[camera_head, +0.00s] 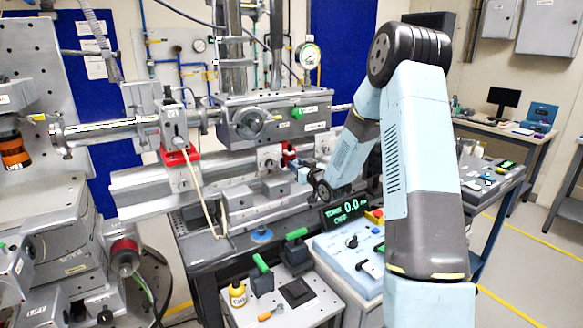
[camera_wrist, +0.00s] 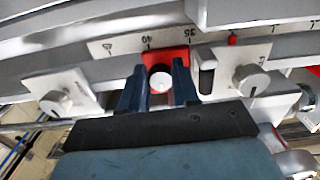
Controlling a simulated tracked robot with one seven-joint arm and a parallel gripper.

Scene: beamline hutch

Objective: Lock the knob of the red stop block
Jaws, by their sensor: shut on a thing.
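The red stop block (camera_wrist: 167,56) sits on the rail in the wrist view, beside the scale marks 40 and 35. Its round white knob (camera_wrist: 160,82) faces me. My gripper (camera_wrist: 159,88) has one dark finger on each side of the knob and is shut on it. Whether the knob is locked cannot be told. In the head view my gripper (camera_head: 303,172) reaches the rail from the right. A bit of the red stop block (camera_head: 288,150) shows just above it; the knob is hidden there.
Grey carriers with pale knobs sit on either side, left (camera_wrist: 60,98) and right (camera_wrist: 245,78). A small red marker (camera_wrist: 232,40) stands on the scale. In the head view a torque display (camera_head: 345,213) reads 0.0, below my gripper. A bench with green-handled tools (camera_head: 263,275) lies in front.

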